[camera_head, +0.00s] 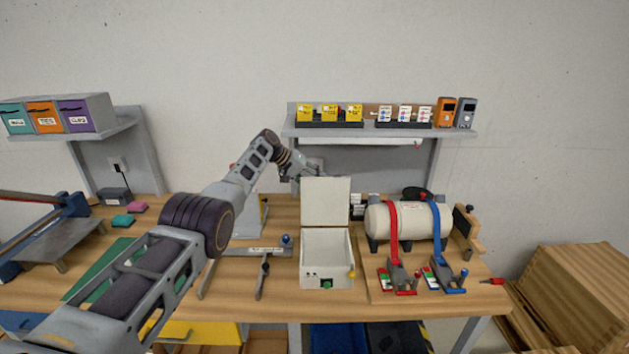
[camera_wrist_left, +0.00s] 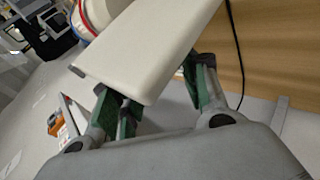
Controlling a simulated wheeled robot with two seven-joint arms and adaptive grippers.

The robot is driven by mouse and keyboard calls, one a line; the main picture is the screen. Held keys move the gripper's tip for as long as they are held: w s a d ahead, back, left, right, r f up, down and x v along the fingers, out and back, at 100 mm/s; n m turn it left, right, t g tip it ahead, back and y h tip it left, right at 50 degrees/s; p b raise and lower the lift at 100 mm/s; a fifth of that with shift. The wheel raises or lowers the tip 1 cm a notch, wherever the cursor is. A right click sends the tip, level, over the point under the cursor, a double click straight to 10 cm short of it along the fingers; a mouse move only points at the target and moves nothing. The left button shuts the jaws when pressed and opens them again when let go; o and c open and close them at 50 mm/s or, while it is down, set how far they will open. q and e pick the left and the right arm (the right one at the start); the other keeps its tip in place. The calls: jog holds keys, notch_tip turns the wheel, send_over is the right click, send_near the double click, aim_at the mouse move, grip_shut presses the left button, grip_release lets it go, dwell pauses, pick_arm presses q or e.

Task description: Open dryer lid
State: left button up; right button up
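The dryer (camera_head: 327,262) is a white box on the workbench with a small green knob at its front. Its lid (camera_head: 325,203) stands raised, close to upright at the box's back edge. My left gripper (camera_head: 312,173) is at the lid's top edge, partly hidden behind it. In the left wrist view the lid (camera_wrist_left: 145,48) is a pale slab crossing in front of my green fingertips (camera_wrist_left: 150,92). The fingertips are well apart, and the lid partly covers them; contact is unclear. My right gripper is not in view.
A white tank (camera_head: 406,222) with red and blue straps stands right of the dryer. A shelf (camera_head: 380,132) with cards and small devices hangs above. A small stand (camera_head: 263,276) is to the left. Wooden boxes (camera_head: 575,295) stand at the right.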

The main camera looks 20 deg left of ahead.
pick_arm(q)
jog(key=shift+s+d+f, duration=0.1)
jog(key=shift+d+f, duration=0.2)
jog(key=shift+f, duration=0.05)
jog(key=shift+a+r, duration=0.1)
jog(key=shift+r, duration=0.1)
jog(key=shift+a+r, duration=0.3)
jog(key=shift+r, duration=0.15)
jog(key=v, duration=1.1)
jog(key=shift+a, duration=0.15)
jog(key=shift+r, duration=0.1)
dwell(0.4)
